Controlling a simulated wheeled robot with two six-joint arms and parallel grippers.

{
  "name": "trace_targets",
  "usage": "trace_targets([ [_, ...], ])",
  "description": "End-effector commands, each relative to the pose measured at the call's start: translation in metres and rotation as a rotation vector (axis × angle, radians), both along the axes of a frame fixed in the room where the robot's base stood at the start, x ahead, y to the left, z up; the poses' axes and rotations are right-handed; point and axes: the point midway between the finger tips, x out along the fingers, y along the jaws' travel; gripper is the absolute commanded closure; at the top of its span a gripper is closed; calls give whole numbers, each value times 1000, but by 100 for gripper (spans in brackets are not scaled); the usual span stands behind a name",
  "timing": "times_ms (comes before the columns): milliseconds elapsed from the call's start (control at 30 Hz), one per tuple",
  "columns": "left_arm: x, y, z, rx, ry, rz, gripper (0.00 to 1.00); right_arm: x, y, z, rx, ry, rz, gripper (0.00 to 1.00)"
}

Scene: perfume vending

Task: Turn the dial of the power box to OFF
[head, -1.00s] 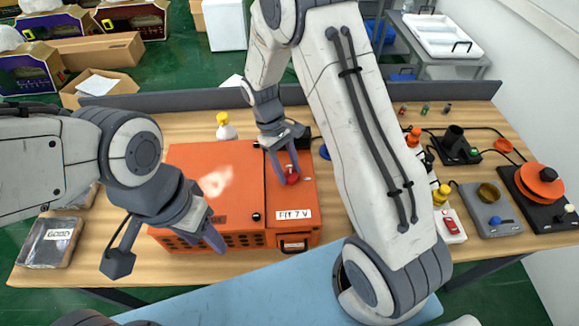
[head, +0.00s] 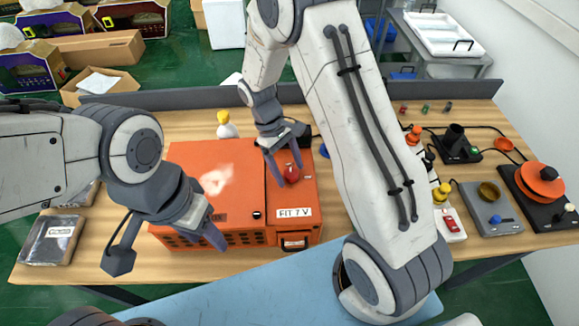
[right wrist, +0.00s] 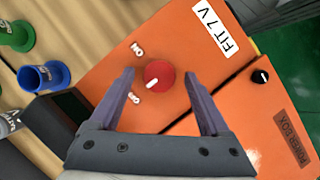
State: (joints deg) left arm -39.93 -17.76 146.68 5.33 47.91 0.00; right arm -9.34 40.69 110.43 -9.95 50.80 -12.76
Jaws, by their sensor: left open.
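The orange power box (head: 215,185) stands on the wooden table, with a red dial (head: 291,174) on its top right part. My left gripper (head: 207,232) is open and empty over the box's front left edge.
A small black knob (right wrist: 261,77) is on the box's other panel. Blue (right wrist: 42,77) and green (right wrist: 14,31) spool-like pieces stand beside the box. A yellow-capped bottle (head: 227,125) is behind it, and devices with an orange disc (head: 540,182) are at right.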

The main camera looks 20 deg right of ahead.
Motion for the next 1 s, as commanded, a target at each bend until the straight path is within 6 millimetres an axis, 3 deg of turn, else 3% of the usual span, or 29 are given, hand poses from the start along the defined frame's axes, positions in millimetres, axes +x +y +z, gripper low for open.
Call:
trace_targets([
  [267, 0, 0, -3, 0, 0, 0, 50, 5, 2, 6, 1, -8, 0, 19],
  [700, 0, 0, -23, 0, 0, 3, 50, 30, 17, 79, 1, -6, 1, 19],
  [1000, 0, 0, -25, 0, 0, 3, 50, 35, 20, 97, 0, -2, 0, 19],
])
